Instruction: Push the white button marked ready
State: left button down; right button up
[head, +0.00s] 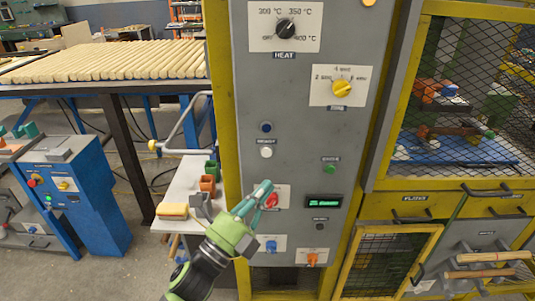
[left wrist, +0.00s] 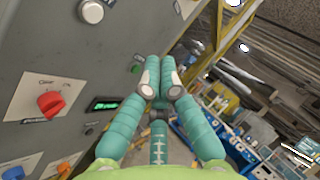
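The white button (head: 266,151) is on the grey control panel, under a small dark label that appears to read READY. It also shows at the top of the left wrist view (left wrist: 92,10), as a pale round cap in a metal ring. My left gripper (head: 264,187) is below the button in the head view, beside the red knob (head: 271,200) and partly over its plate. Its teal fingers are drawn together and hold nothing, as the left wrist view (left wrist: 160,75) shows. The fingertips are apart from the white button. My right gripper is out of view.
A dark blue button (head: 266,127) sits above the label. A green button (head: 330,168) and a lit display (head: 323,201) are to the right. Blue (head: 271,246) and orange (head: 311,259) knobs are lower. A side table (head: 180,190) with small parts stands left of the panel.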

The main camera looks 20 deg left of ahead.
aim_at(266, 152)
pick_arm(q)
jog(key=shift+w, duration=0.1)
jog(key=shift+w+a+b, duration=0.3)
jog(key=shift+w+a, duration=0.1)
jog(key=shift+w, duration=1)
jog(key=shift+w+a+b, duration=0.3)
jog(key=shift+w+a, duration=0.15)
jog(key=shift+w, duration=0.9)
jog(key=shift+w+a+b, duration=0.3)
jog(key=shift+w+a, duration=0.1)
jog(key=shift+w, duration=1)
jog(key=shift+w, duration=0.1)
jog(key=shift+w+a, duration=0.1)
jog(key=shift+w, duration=0.25)
jog(key=shift+w+a+b, duration=0.1)
jog(key=shift+w+b, duration=0.2)
jog(key=shift+s, duration=0.2)
jog(key=shift+s+d, duration=0.2)
jog(key=shift+s, duration=0.35)
